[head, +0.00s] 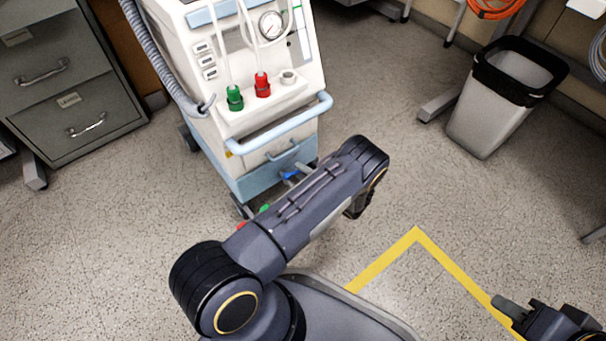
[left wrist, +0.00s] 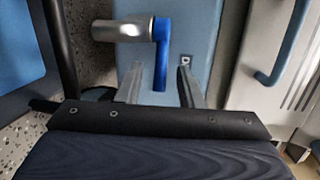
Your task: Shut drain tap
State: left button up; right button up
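The drain tap shows in the left wrist view as a silver cylinder (left wrist: 122,31) with a blue lever (left wrist: 161,60) hanging straight down from its right end. In the head view a small blue part (head: 290,176) shows low on the pump cart's front, partly behind my left arm. My left gripper (left wrist: 160,78) is open. Its two metal fingers stand apart, one on each side of the lever's lower end in the picture, with gaps visible. Whether the lever lies at fingertip depth is unclear. My right gripper (head: 510,312) is at the bottom right corner, partly cut off, far from the tap.
The white and blue pump cart (head: 265,115) has a light blue handle bar (head: 285,122) above the tap. A grey drawer cabinet (head: 75,85) stands left. A bin (head: 495,105) stands at the back right. The floor between the cart and bin is clear.

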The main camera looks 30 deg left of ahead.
pick_arm(q)
grip_shut()
jog(key=shift+w+a+n+g, duration=0.25)
jog(key=shift+n+g, duration=0.45)
jog(key=shift+g, duration=0.25)
jog(key=shift+w+a+n+g, duration=0.25)
jog(key=shift+n+g, duration=0.45)
jog(key=shift+g, duration=0.25)
grip_release()
jog(key=shift+d, duration=0.1)
jog(key=p+v, duration=0.1)
jog(key=v, duration=0.6)
jog(key=shift+d+p, duration=0.3)
jog(key=shift+d, duration=0.05)
